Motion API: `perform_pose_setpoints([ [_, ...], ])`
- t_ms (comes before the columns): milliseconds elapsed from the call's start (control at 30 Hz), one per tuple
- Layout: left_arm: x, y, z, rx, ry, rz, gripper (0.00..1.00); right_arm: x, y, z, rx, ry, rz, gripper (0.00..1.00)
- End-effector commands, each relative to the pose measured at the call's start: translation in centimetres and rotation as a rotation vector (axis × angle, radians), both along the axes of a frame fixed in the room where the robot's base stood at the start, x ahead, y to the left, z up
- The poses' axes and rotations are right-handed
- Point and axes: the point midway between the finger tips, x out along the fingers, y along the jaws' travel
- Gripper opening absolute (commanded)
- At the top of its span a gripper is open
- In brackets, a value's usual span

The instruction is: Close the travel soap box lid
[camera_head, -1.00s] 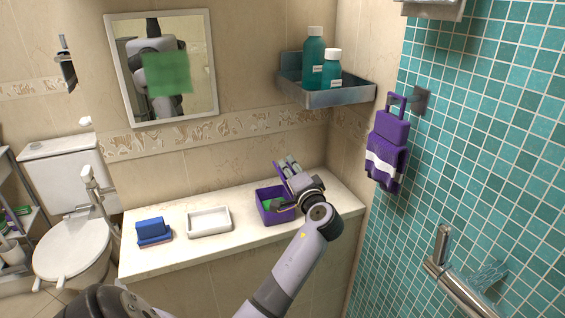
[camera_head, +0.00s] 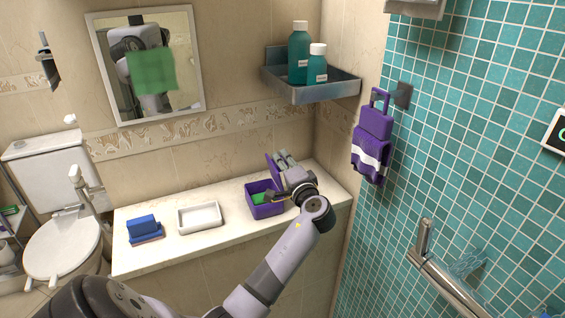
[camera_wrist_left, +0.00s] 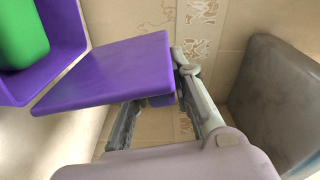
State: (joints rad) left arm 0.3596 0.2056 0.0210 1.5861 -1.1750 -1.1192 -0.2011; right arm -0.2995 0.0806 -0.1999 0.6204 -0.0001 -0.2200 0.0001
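The travel soap box (camera_head: 264,210) is a purple box on the right part of the counter, with green soap (camera_head: 262,198) inside. My left gripper (camera_head: 284,163) is at the right of the box, beside the lid. In the left wrist view the lid (camera_wrist_left: 112,76) covers part of one finger; the other finger lies by its right edge. The fingers (camera_wrist_left: 158,98) are apart; whether they touch the lid is unclear. The box (camera_wrist_left: 68,45) and soap (camera_wrist_left: 22,35) are at upper left. My right gripper is not in view.
A white soap dish (camera_head: 200,217) and a blue soap box (camera_head: 144,229) stand left on the counter (camera_head: 175,253). A shelf (camera_head: 315,92) with two teal bottles is above. A purple towel (camera_head: 371,150) hangs on the right wall.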

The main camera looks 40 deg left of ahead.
Motion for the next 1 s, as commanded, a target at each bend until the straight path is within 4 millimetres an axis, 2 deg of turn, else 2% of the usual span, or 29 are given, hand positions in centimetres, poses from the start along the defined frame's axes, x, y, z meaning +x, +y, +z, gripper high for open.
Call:
perform_pose_setpoints([
  [200,0.0,0.0,0.0,0.001,0.0,0.0,0.38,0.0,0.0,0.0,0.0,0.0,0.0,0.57],
  [567,-0.2,-0.3,0.1,0.0,-0.001,0.0,0.38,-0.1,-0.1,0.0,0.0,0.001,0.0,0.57],
  [767,-1.5,-3.0,0.0,-0.001,-0.002,-0.002,0.38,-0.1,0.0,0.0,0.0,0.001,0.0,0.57],
  [1000,-3.8,-7.6,-0.1,-0.002,0.0,-0.002,0.38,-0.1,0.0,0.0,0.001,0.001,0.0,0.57],
])
